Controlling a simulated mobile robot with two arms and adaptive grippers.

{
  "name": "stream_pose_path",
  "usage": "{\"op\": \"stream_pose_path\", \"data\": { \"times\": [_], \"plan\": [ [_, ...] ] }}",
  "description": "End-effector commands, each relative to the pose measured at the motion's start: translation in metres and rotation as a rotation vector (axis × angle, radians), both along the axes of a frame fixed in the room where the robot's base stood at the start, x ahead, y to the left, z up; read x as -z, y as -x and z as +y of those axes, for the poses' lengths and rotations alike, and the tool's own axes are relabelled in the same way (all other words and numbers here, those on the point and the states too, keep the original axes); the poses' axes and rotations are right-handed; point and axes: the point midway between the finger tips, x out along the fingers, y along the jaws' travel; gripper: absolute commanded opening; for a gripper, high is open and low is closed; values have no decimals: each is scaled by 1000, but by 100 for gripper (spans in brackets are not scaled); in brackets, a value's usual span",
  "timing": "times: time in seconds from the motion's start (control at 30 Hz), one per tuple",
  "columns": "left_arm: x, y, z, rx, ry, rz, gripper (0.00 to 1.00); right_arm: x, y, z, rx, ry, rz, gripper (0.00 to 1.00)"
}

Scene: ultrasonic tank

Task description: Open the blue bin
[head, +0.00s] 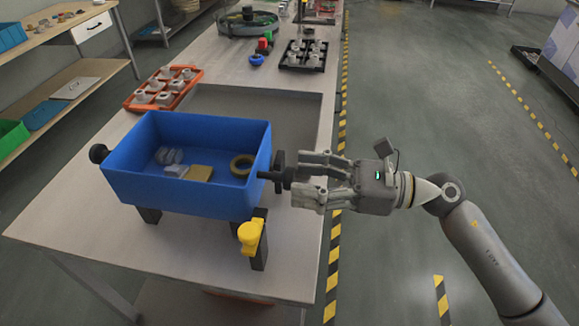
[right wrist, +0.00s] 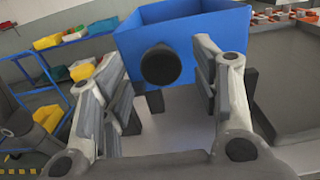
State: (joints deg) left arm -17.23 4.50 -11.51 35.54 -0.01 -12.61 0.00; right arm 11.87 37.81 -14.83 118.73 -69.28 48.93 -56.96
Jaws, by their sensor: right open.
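The blue bin (head: 188,165) stands on dark supports near the front end of the table, with its top open. Inside it lie a dark ring (head: 241,165), a tan block (head: 199,173) and several grey pieces (head: 170,157). A black round knob (head: 98,153) is on its left end, and a dark knob or handle (head: 280,172) on its right end. My right gripper (head: 296,179) is open at the right-end knob. In the right wrist view the black knob (right wrist: 160,64) shows ahead between the open fingers, with the bin (right wrist: 185,30) behind it. My left gripper is out of view.
A yellow-topped part (head: 250,238) is at the bin's front support. Orange trays (head: 138,104) with grey parts and a black tray (head: 291,60) sit farther back on the table (head: 70,213).

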Motion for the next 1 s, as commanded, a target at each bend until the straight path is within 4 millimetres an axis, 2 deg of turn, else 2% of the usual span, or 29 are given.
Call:
{"op": "stream_pose_path", "data": {
  "times": [0.1,0.23,0.57,0.67,1.0],
  "plan": [
    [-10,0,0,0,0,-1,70,-4,-5,18,0,-3,-1,57],
    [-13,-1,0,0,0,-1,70,-1,-8,28,0,-1,1,57],
    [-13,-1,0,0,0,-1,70,0,-9,33,1,-1,1,57],
    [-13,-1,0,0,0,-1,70,0,-9,33,1,-1,1,46],
    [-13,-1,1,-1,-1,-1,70,0,-9,32,1,-1,1,3]
  ]
}}
